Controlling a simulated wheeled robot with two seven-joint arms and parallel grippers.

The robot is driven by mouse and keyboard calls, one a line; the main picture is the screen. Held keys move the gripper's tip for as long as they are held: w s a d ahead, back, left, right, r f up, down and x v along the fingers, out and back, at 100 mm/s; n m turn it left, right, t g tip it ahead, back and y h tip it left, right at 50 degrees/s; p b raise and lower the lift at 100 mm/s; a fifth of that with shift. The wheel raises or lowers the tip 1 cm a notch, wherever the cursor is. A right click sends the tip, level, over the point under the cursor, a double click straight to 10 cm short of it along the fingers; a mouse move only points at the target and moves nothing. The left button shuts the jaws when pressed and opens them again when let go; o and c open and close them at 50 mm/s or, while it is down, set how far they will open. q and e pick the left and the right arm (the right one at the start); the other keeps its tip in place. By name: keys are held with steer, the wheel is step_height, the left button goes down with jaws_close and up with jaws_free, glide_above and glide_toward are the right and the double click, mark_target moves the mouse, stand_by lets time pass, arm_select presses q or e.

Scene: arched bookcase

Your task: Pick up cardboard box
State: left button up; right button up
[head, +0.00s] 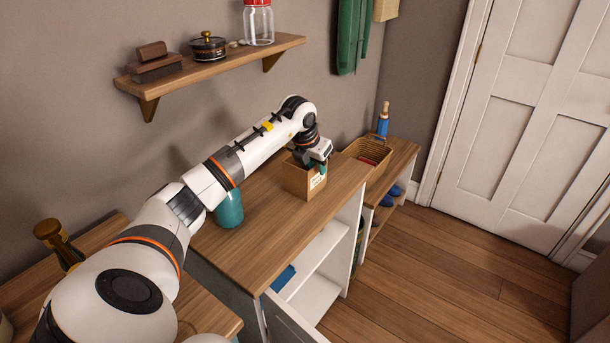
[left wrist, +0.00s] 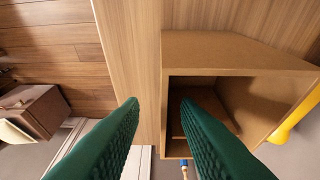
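The cardboard box (head: 302,182) is small, brown and open-topped. It stands upright on the wooden cabinet top, with a small pale label on its front side. My left gripper (head: 319,166) is right at the box's top edge. In the left wrist view its two green fingers (left wrist: 159,104) are spread apart with a gap between them. The box (left wrist: 235,52) fills the right part of that view. Its near wall edge lines up with the gap, the right finger overlapping its dark opening. I cannot tell whether a finger touches it. My right gripper is not in view.
A wall shelf (head: 215,65) holds a pot and jar. A cabinet door (head: 292,318) stands open at the front.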

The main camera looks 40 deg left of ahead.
mark_target(317, 192)
arm_select(q)
steer(key=x, duration=0.3)
steer(key=shift+w+a+f, duration=0.15)
steer(key=shift+f, duration=0.2)
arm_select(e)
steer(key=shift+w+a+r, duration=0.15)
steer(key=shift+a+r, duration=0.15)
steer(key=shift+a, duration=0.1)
arm_select(q)
jaws_close()
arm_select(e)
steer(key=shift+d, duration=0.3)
arm_select(q)
steer(key=shift+r, duration=0.15)
